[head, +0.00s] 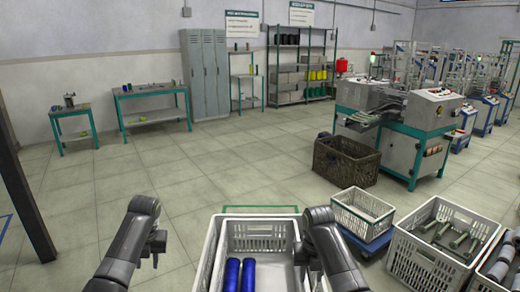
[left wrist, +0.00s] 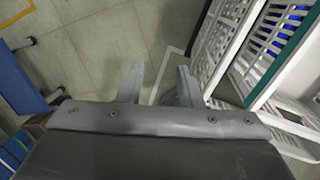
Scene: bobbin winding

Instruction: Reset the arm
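My left gripper (head: 157,250) is at the lower left in the head view, beside the left wall of a white crate and apart from it. In the left wrist view its two fingers (left wrist: 157,85) stand apart with only floor between them, so it is open and empty. My right arm (head: 325,240) reaches over the right side of the white crate in the head view. Its fingertips are hidden or too small to make out.
The white crate (head: 262,228) holds blue bobbins (head: 240,274). A brown crate (head: 345,160), a small white crate (head: 362,208) and a crate of spindles (head: 428,262) stand to the right. A machine (head: 400,120) is beyond them. Floor (head: 110,190) at the left is clear.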

